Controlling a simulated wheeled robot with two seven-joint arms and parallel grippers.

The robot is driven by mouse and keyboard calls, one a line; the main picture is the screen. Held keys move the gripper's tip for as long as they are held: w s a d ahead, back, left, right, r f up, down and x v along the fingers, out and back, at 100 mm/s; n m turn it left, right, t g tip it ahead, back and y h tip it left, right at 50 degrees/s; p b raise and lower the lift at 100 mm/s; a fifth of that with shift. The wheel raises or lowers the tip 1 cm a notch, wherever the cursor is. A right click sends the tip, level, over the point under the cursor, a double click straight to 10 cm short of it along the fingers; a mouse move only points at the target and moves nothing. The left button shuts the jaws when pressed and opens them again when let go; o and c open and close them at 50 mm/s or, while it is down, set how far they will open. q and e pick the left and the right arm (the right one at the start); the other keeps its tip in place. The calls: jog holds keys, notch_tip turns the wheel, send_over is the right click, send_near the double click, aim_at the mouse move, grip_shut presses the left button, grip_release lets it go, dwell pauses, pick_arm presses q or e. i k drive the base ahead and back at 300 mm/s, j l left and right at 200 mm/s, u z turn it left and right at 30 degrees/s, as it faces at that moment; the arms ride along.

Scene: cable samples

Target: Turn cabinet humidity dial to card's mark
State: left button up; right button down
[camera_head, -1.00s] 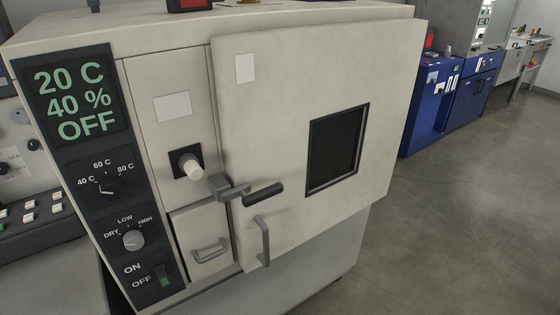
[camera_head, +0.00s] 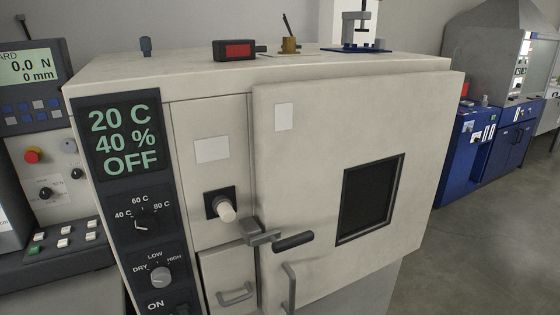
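The cabinet (camera_head: 330,140) is a cream box with a dark control strip at its left. Its humidity dial (camera_head: 160,274) is a grey knob with the marks DRY, LOW and HIGH around it; where it points is too small to tell surely. Above it is a black temperature dial (camera_head: 148,224) marked 40 C, 60 C and 80 C. The display (camera_head: 124,140) reads 20 C, 40 % and OFF. Blank-looking white cards or labels are on the narrow panel (camera_head: 212,149) and the door (camera_head: 284,117); no mark is legible. Neither gripper is in view.
The door with its dark window is shut, and its handle (camera_head: 293,242) sticks out. A red-screened device (camera_head: 234,50), a brass piece (camera_head: 289,45) and a small stand (camera_head: 360,35) are on the cabinet top. A tester panel (camera_head: 45,170) stands at left. Open floor lies at right.

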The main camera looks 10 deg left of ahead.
aim_at(160, 278)
jog(key=k+l+u, duration=0.3)
jog(key=k, duration=0.15)
jog(key=k+l+u, duration=0.1)
jog(key=k+u, duration=0.25)
jog(key=k, duration=0.05)
